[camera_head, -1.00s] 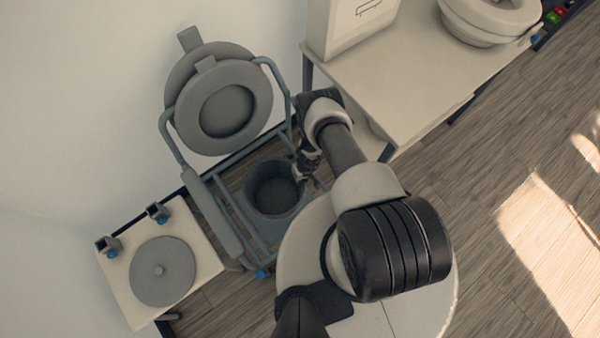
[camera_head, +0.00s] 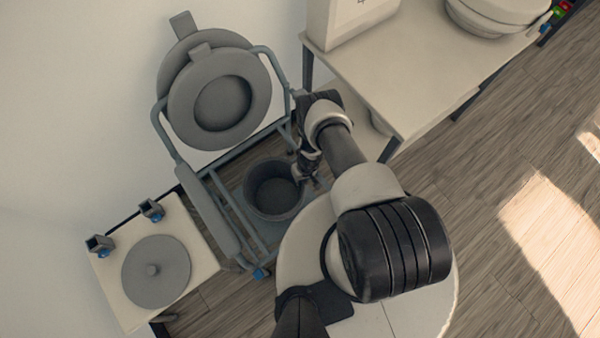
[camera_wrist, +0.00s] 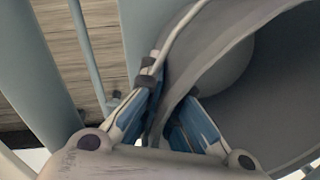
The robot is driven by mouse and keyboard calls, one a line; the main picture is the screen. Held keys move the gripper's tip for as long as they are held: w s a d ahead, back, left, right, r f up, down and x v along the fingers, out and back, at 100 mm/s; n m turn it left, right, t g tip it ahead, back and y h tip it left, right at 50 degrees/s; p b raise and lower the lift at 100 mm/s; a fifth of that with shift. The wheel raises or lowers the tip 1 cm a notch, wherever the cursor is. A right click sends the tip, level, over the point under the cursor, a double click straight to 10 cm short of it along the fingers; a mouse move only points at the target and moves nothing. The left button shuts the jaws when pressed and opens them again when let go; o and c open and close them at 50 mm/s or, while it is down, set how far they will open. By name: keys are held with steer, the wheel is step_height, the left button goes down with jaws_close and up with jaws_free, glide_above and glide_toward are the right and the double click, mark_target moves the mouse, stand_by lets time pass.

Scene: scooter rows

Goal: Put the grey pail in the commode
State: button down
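The grey pail (camera_head: 272,195) is upright within the open frame of the commode (camera_head: 222,212) in the head view, below the raised seat and lid (camera_head: 185,105). Whether it rests on the frame or hangs from my gripper I cannot tell. My gripper (camera_head: 302,174) is at the pail's right rim. In the wrist view my gripper (camera_wrist: 165,105) has one finger outside and one inside the wall of the pail (camera_wrist: 255,95), closed on it. A thin pale wire, seemingly the pail's handle, runs past the outer fingertip.
A low table (camera_head: 203,243) at left holds a round grey lid (camera_head: 156,272) and two small grey-blue fittings. A larger table (camera_head: 400,85) at right holds a white box (camera_head: 345,22) and a pale round-topped thing (camera_head: 495,15). Open wooden floor (camera_head: 470,210) lies to the right.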

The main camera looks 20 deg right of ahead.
steer(key=c, duration=1.8)
jaws_free()
steer(key=shift+f, duration=0.1)
step_height(320, 180, up, 12)
steer(key=d+p, duration=0.1)
steer(key=p, duration=0.9)
steer(key=shift+d+p, duration=0.35)
steer(key=shift+p, duration=0.05)
